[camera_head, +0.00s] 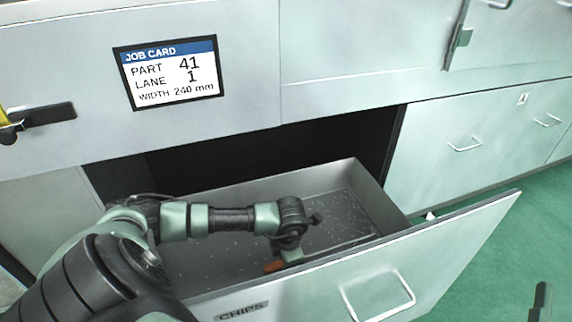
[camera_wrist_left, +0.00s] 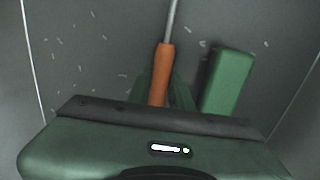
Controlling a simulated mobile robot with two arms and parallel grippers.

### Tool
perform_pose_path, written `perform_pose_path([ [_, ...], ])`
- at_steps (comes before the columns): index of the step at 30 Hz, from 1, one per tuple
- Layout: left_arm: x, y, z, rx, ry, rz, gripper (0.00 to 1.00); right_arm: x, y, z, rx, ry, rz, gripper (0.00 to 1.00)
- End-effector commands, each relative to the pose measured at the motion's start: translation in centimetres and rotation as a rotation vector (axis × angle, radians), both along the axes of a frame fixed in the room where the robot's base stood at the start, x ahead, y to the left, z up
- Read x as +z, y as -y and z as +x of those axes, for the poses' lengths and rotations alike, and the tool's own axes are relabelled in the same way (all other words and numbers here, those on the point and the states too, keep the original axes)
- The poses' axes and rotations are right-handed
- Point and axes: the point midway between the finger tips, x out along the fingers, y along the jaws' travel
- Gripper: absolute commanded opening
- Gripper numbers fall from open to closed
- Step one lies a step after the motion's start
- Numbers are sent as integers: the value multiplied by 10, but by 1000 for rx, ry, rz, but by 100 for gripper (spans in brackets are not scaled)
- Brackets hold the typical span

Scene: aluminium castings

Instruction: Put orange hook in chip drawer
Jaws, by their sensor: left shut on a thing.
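The orange hook shows its orange handle (camera_wrist_left: 161,75) and a thin metal rod in the left wrist view. My left gripper (camera_head: 287,254) is shut on the handle, low inside the open chip drawer (camera_head: 365,195). In the head view a small orange end (camera_head: 273,267) shows just below the gripper, near the drawer's front wall. The rest of the hook is hidden there. I cannot tell whether it touches the drawer floor. A dark part at the bottom right corner of the head view may belong to my right arm; its jaws cannot be made out.
The drawer front, marked CHIPS (camera_head: 243,310), has a wire handle (camera_head: 380,296). Pale chips are scattered on the drawer floor. A job card (camera_head: 170,73) is on the grey panel above. Closed drawers (camera_head: 470,150) stand at right, over clear green floor (camera_head: 495,250).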

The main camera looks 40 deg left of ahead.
Motion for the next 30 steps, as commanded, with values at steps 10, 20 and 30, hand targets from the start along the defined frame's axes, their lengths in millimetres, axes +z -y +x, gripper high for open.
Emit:
perform_pose_path([
  [10,-3,0,0,0,1,0,0,7,0,-5,3,50,16,62],
  [20,-3,0,0,0,0,0,43,9,0,-5,3,54,17,62],
  [30,0,0,0,0,1,0,43,5,1,-3,-2,21,7,62],
])
